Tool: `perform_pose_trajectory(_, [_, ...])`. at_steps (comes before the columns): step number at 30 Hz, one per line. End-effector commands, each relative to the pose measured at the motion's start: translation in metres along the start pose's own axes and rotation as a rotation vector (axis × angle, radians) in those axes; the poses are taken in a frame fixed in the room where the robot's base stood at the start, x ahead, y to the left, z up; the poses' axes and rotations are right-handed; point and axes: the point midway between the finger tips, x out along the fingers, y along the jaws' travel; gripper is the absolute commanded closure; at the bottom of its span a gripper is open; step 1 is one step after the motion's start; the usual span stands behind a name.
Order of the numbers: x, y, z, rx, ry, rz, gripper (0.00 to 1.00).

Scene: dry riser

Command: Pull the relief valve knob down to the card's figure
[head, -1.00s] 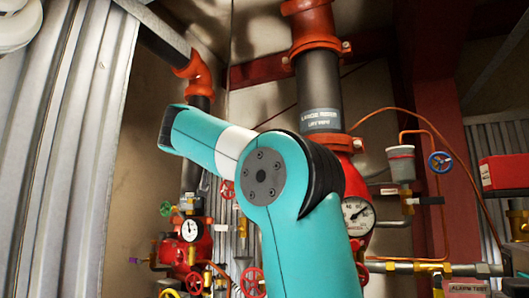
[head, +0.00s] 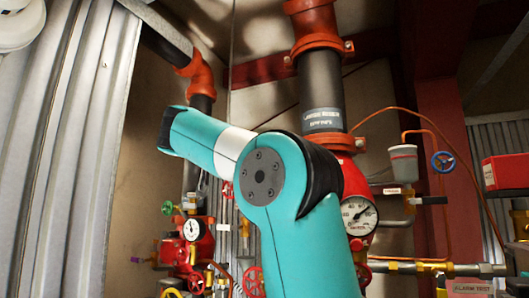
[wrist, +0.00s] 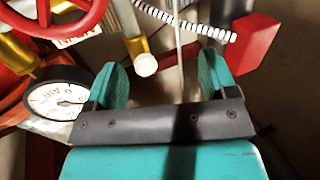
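In the wrist view my gripper (wrist: 162,80) is open, with its two teal fingers apart and nothing clasped between them. A brass rod with a round white end (wrist: 146,65) shows just beyond the gap, nearer the left finger; I cannot tell whether it is the relief valve knob. A thin pale rod (wrist: 179,50) runs beyond the fingers. I cannot pick out the card or read its figure. In the head view my teal arm fills the middle and my gripper is not visible.
In the wrist view a round gauge (wrist: 56,101) and a red handwheel (wrist: 62,14) lie left of the fingers, and a red block (wrist: 257,44) right. In the head view a dark riser pipe (head: 321,95), a large gauge (head: 358,214) and a smaller red-bodied gauge (head: 192,229) surround my arm.

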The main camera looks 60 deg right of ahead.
Motion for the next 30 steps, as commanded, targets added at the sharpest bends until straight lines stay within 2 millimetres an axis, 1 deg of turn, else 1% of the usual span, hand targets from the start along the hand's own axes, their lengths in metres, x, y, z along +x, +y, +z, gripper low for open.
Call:
perform_pose_trajectory(1, [0.000,0.002,-0.001,0.002,0.001,0.003,0.10])
perform_pose_trajectory(2, [0.000,0.002,-0.001,0.002,0.002,0.004,0.04])
perform_pose_trajectory(11, [-0.002,0.003,-0.002,0.005,0.004,0.006,0.04])
perform_pose_trajectory(14, [-0.014,-0.003,-0.003,0.006,0.005,0.002,0.04])
perform_pose_trajectory(24, [-0.064,-0.021,-0.003,0.007,0.004,0.002,0.04])
perform_pose_trajectory(27, [-0.073,-0.024,-0.003,0.006,0.005,0.004,0.04])
perform_pose_trajectory(30, [-0.076,-0.024,-0.003,0.006,0.005,0.007,0.04])
